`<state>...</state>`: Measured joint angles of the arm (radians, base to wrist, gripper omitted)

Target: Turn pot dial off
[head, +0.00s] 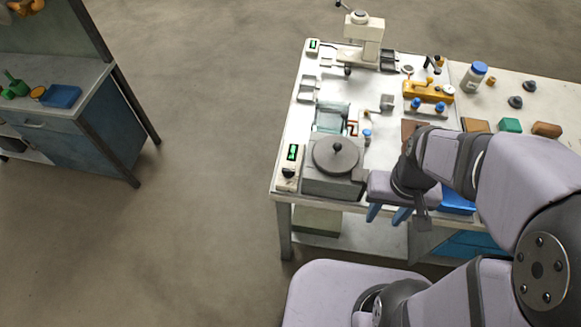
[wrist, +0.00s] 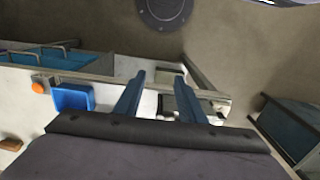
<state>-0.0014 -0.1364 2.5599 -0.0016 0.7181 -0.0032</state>
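The pot (head: 337,157) is a squat grey unit with a round dark lid and a black knob, at the near left corner of the white table in the head view. Beside its left side stands a narrow white panel with a lit green display (head: 292,152). The small black dial (head: 288,173) sits on that panel, below the display. My gripper (head: 387,214) is to the right of the pot, by the table's front edge, with its blue fingers apart and nothing visible between them. The fingers also show in the wrist view (wrist: 160,78). I cannot make out the dial's pointer.
A blue tray (head: 458,201) lies right of my gripper, partly hidden by my arm; it shows in the wrist view (wrist: 73,97). A press-like machine (head: 365,38) stands at the table's back. A yellow device (head: 428,90) is behind my arm. Open floor lies left of the table.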

